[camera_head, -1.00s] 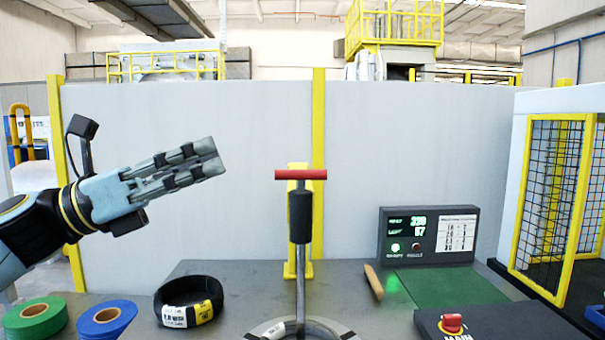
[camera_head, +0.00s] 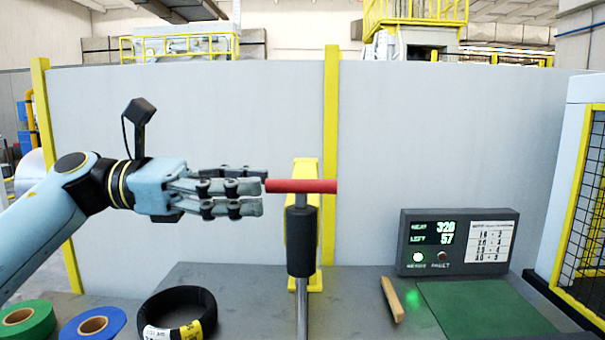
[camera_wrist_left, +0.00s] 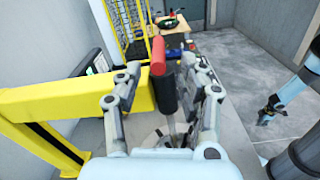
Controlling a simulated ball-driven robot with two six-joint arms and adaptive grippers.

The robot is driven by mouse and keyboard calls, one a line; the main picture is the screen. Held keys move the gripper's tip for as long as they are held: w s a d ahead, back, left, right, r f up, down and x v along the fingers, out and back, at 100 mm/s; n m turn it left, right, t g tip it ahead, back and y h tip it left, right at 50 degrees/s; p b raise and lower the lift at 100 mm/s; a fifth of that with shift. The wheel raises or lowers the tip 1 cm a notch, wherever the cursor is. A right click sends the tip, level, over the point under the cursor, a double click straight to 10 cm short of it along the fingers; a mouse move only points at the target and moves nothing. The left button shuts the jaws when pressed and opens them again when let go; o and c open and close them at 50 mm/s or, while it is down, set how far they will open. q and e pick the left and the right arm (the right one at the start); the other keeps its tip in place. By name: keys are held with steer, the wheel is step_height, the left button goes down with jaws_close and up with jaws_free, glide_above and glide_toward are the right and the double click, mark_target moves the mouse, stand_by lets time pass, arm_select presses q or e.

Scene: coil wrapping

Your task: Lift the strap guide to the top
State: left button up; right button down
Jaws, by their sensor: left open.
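The strap guide appears to be the upright metal post with a red crossbar (camera_head: 302,186) on top and a black sleeve (camera_head: 300,240) below it. My left gripper (camera_head: 263,190) is open and level, its fingertips at the left end of the red crossbar. In the left wrist view the red bar (camera_wrist_left: 158,56) and black sleeve (camera_wrist_left: 166,92) show between the spread fingers (camera_wrist_left: 168,68). Whether the fingers touch the bar cannot be told. My right gripper (camera_wrist_left: 268,110) seems to show small at the right of the left wrist view; its jaw state is unclear.
A black coil (camera_head: 178,315), a blue roll (camera_head: 93,324) and a green roll (camera_head: 25,319) lie at the lower left. A yellow post (camera_head: 315,220) stands behind the guide. A display box (camera_head: 457,242), a wooden-handled piece (camera_head: 391,299) and a green mat (camera_head: 485,308) are on the right.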

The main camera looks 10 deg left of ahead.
mark_target(303, 186)
arm_select(q)
steer(key=d, duration=0.2)
steer(key=w+d+p, duration=0.1)
steer(key=shift+d+r, duration=0.25)
steer(key=shift+d, duration=0.15)
steer(key=shift+w+d+f+p, duration=0.15)
steer(key=shift+d+p, duration=0.1)
steer(key=shift+d, duration=0.3)
steer(key=shift+w+d+r+p, duration=0.1)
steer(key=shift+d+p, duration=0.1)
steer(key=shift+d, duration=0.35)
steer(key=shift+d+f, duration=0.15)
steer(key=shift+d, duration=0.25)
steer(key=shift+c, duration=1.4)
jaws_close()
arm_select(e)
steer(key=r, duration=0.1)
steer(key=w+r, duration=0.1)
steer(key=shift+d+r, duration=0.1)
steer(key=shift+r, duration=0.2)
steer(key=shift+w, duration=0.1)
